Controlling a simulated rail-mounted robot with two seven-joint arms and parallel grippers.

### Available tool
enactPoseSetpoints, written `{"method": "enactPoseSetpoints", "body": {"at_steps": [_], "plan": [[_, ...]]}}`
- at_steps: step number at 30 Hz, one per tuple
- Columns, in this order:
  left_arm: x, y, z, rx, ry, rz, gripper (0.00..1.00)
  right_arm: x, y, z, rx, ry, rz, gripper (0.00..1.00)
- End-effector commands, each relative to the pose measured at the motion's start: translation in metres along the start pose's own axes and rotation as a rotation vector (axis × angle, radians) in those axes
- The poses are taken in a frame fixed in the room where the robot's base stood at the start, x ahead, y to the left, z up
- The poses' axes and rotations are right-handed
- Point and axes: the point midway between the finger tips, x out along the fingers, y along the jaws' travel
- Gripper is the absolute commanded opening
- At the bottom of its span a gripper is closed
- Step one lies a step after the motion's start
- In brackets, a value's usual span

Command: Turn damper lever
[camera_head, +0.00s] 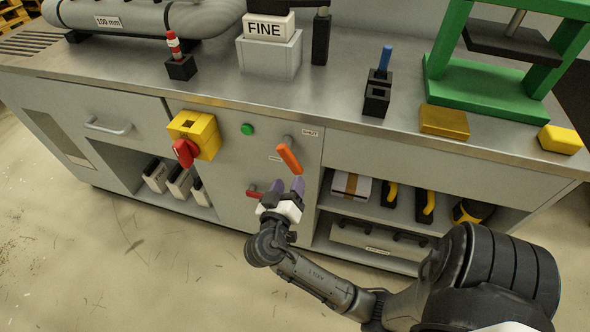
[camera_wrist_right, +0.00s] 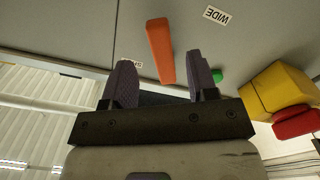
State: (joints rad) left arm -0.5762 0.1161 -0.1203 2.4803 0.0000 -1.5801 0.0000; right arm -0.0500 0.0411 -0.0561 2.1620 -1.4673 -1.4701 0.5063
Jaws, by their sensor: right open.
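An orange lever (camera_head: 289,158) sits on a grey pivot on the cabinet's front panel, tilted with its lower end to the right. In the right wrist view the orange lever (camera_wrist_right: 159,50) reaches down toward the space between my purple fingers. My right gripper (camera_head: 287,185) is open just below the lever in the head view; its fingers also show spread apart in the wrist view (camera_wrist_right: 161,72). I cannot tell whether either finger touches the lever. A WIDE label (camera_wrist_right: 219,16) is on the panel near the lever. My left gripper is not in view.
A yellow box (camera_head: 207,132) with a red knob (camera_head: 185,153) projects from the panel left of the lever. A green button (camera_head: 247,129) is between them. A small red handle (camera_head: 254,193) is beside my gripper. Open shelves with tools lie to the right.

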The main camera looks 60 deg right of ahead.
Motion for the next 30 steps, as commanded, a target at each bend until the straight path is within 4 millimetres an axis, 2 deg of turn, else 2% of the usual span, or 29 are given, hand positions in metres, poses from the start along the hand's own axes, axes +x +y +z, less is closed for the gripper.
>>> {"method": "enactPoseSetpoints", "body": {"at_steps": [6,12,26,30], "plan": [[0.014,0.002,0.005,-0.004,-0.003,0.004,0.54,0.036,-0.001,0.001,0.0,0.002,0.002,0.53],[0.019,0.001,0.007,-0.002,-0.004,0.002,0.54,0.055,0.0,0.001,-0.002,0.001,0.001,0.53],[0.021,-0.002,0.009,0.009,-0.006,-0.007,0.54,0.064,0.0,0.0,-0.002,-0.001,-0.001,0.53],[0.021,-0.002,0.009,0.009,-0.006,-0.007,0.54,0.064,0.0,0.0,-0.002,-0.001,-0.001,0.43]]}}
